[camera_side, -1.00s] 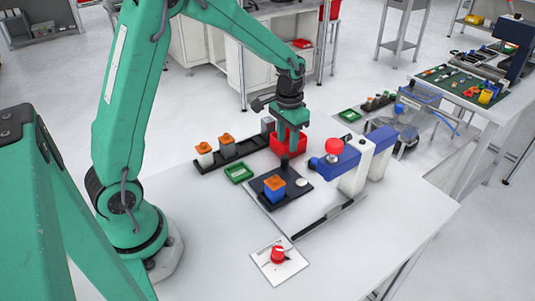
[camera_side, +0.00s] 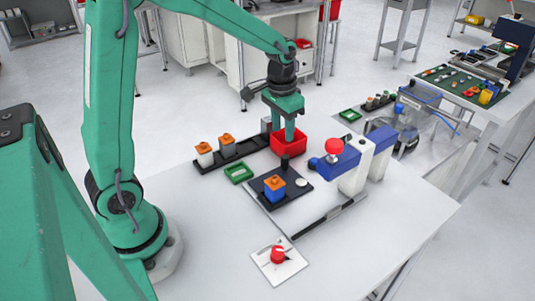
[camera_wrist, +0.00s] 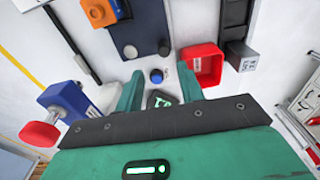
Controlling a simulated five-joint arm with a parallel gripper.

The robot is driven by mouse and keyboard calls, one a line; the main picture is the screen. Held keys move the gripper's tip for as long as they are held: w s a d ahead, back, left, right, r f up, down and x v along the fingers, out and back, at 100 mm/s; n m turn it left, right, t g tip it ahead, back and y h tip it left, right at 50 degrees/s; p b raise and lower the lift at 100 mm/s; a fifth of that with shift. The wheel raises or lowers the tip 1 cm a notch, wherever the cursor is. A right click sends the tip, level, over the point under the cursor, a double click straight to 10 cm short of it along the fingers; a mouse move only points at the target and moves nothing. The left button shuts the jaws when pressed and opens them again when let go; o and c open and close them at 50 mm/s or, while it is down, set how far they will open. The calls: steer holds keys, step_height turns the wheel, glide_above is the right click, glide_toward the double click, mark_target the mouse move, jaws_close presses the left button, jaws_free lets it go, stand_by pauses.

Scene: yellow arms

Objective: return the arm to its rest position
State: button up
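My gripper (camera_side: 290,139) hangs from my green arm above the work table, in front of the red bin in the side view. In the wrist view its two green fingers (camera_wrist: 160,88) stand apart, and I see nothing held between them. A dark piece with green marks (camera_wrist: 161,99) shows beyond the gap. The arm is raised and bent over the table, with the fingers pointing down.
Under the gripper are the red bin (camera_side: 291,147) and a black plate (camera_side: 299,193) carrying a blue block with an orange top (camera_side: 275,188). A blue-white device (camera_side: 357,170) stands right. A green tray (camera_side: 240,172) and black rail (camera_side: 240,151) lie left.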

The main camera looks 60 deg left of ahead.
steer(key=s+d+r+t, duration=0.1)
steer(key=s+r+t, duration=0.1)
steer(key=s+r, duration=0.3)
steer(key=s+d+r+t, duration=0.2)
steer(key=s+r, duration=0.3)
steer(key=s, duration=0.8)
steer(key=shift+s+d+r+t, duration=0.15)
steer(key=shift+d+t, duration=0.05)
steer(key=shift+t, duration=0.2)
